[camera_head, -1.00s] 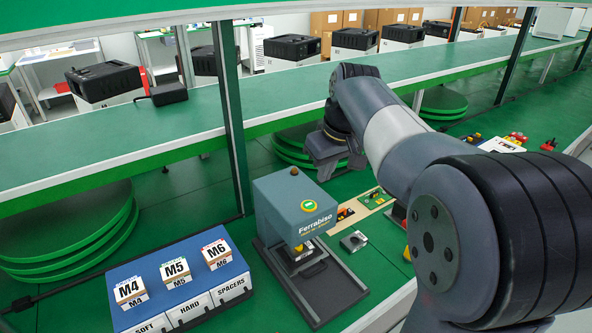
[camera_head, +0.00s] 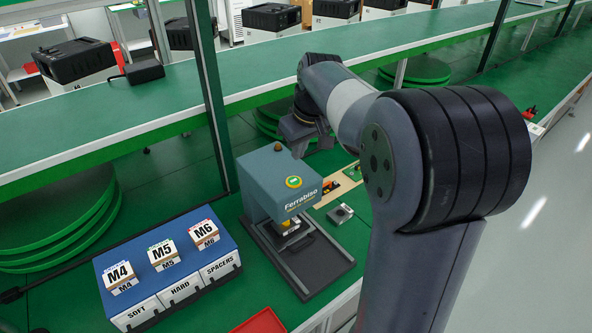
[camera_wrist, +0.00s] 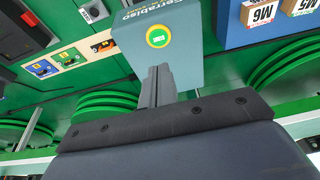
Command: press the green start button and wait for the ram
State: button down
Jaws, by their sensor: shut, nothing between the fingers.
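The blue-grey Ferrabiso press (camera_head: 262,188) stands on the green bench. In the wrist view the button (camera_wrist: 158,37) is uncovered, just beyond the fingertips. My gripper (camera_head: 306,138) is behind and above the press's right side in the head view. Whether the tips touch the press is not clear. The ram is mostly hidden under the press head, above a yellow part (camera_head: 290,226).
A blue bin unit (camera_head: 140,258) with M4, M5 and M6 boxes stands left of the press. A small grey block (camera_head: 341,212) lies to its right. A red tray (camera_head: 262,322) is at the front edge. A green shelf (camera_head: 220,95) runs behind, with a dark upright post.

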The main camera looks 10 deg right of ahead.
aim_at(294, 180)
jog(key=x, duration=0.5)
jog(key=s+p+x, duration=0.1)
jog(key=x, duration=0.1)
jog(key=shift+d+f, duration=0.2)
jog(key=shift+f, duration=0.3)
